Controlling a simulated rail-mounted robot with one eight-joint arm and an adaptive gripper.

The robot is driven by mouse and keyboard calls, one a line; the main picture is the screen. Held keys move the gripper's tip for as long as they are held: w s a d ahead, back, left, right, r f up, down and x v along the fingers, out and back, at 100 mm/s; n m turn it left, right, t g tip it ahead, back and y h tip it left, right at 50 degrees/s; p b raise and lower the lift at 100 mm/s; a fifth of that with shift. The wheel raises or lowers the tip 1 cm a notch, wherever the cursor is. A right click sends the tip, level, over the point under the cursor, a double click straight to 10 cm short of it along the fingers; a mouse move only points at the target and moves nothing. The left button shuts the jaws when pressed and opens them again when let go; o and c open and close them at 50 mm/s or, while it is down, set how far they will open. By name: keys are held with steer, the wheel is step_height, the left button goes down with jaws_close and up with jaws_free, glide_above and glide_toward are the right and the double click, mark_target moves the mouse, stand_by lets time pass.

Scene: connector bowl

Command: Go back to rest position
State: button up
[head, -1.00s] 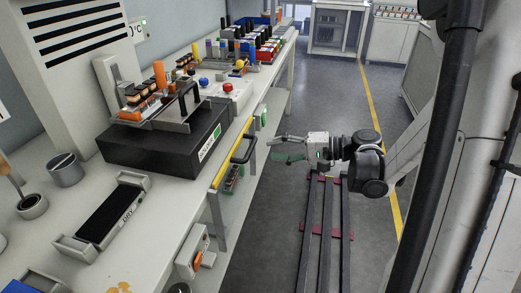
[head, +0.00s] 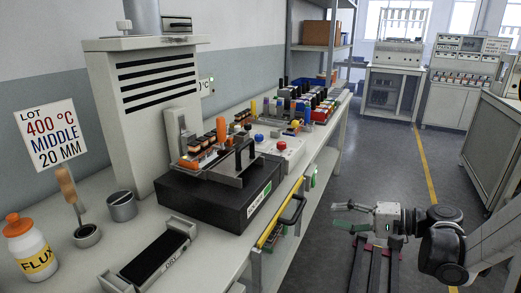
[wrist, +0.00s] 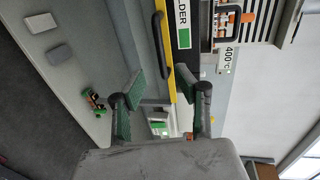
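My gripper (head: 338,216) is in the aisle, to the right of the bench and over dark rails. It points left toward the bench front. In the wrist view my gripper (wrist: 161,82) has its two green-padded fingers spread apart with nothing between them. It is apart from the bench in the head view. No held object shows in either view.
The bench (head: 225,248) carries a black solder box (head: 200,204), a dry pad (head: 158,258), a flux bottle (head: 32,250) and a lot sign (head: 50,135). A dark handle (head: 292,211) juts from its front. The aisle floor (head: 395,150) behind is clear.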

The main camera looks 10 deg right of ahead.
steer(key=s+a+r+n+g+h+p, duration=0.3)
steer(key=s+a+r+h+p, duration=0.4)
steer(key=s+a+r+h, duration=0.3)
steer(key=s+r+n+t+h+p, duration=0.1)
steer(key=s+r+n+h+p, duration=0.1)
steer(key=s, duration=0.5)
steer(key=shift+d+r+n+t+h+p, duration=0.3)
steer(key=shift+d+r+n+h+p, duration=0.1)
steer(key=shift+r+n+p, duration=0.45)
